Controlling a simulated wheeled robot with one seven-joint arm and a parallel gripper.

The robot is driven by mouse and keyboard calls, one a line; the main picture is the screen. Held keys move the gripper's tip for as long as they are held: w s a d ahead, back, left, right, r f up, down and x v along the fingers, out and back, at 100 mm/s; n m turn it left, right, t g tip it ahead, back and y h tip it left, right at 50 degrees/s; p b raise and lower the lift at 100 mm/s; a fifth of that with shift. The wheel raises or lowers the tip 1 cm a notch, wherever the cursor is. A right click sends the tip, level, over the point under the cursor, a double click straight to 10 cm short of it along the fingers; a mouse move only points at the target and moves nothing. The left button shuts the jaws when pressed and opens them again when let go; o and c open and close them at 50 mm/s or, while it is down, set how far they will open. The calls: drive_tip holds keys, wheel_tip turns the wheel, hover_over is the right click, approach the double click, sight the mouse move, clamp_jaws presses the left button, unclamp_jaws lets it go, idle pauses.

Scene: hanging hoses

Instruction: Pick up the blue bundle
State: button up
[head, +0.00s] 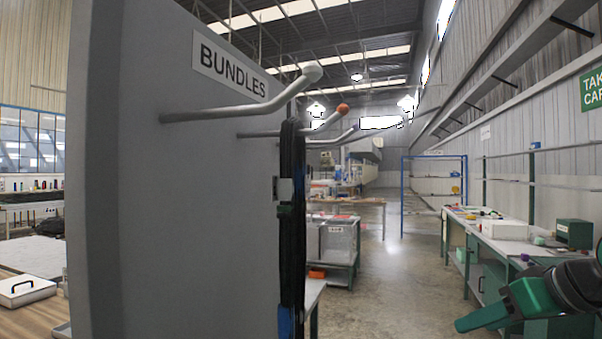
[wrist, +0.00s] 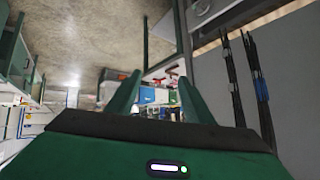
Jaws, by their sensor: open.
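A long black bundle (head: 291,210) hangs from a hook on the grey panel in the head view. It has a pale clip, a green band and a blue band (head: 285,322) low down. In the wrist view two dark bundles show at the right; one carries a blue band (wrist: 261,88), and the other bundle (wrist: 232,85) stands left of it. My gripper (head: 482,318) is at the lower right of the head view, well apart from the bundles. In the wrist view my gripper (wrist: 160,80) is open, with nothing between its green fingers.
The grey panel (head: 190,210) with a BUNDLES sign (head: 233,70) fills the left, and pale hooks (head: 240,108) stick out from it. A workbench (head: 505,238) with boxes runs along the right wall. Bare floor (head: 405,270) lies between.

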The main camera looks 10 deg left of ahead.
drive_tip(key=w+a+r+n+y, duration=0.1)
drive_tip(key=a+r+n+y, duration=0.45)
drive_tip(key=a+r, duration=0.7)
drive_tip(key=n+g+y, duration=0.3)
drive_tip(key=n+y, duration=0.1)
drive_tip(key=y, duration=0.2)
approach(285, 185)
drive_tip(key=w+f, duration=0.1)
drive_tip(key=w, duration=0.1)
drive_tip(key=shift+n, duration=0.25)
drive_tip(key=x, duration=0.4)
drive_tip(key=shift+s+a, duration=0.25)
drive_tip(key=shift+r+x, duration=0.15)
drive_tip(key=shift+x, duration=1.4)
drive_tip(key=shift+r+x, duration=0.2)
drive_tip(key=shift+x, duration=1.4)
drive_tip(key=shift+w, duration=0.1)
drive_tip(key=shift+c, duration=0.6)
drive_tip(key=shift+d+r, duration=0.1)
clamp_jaws()
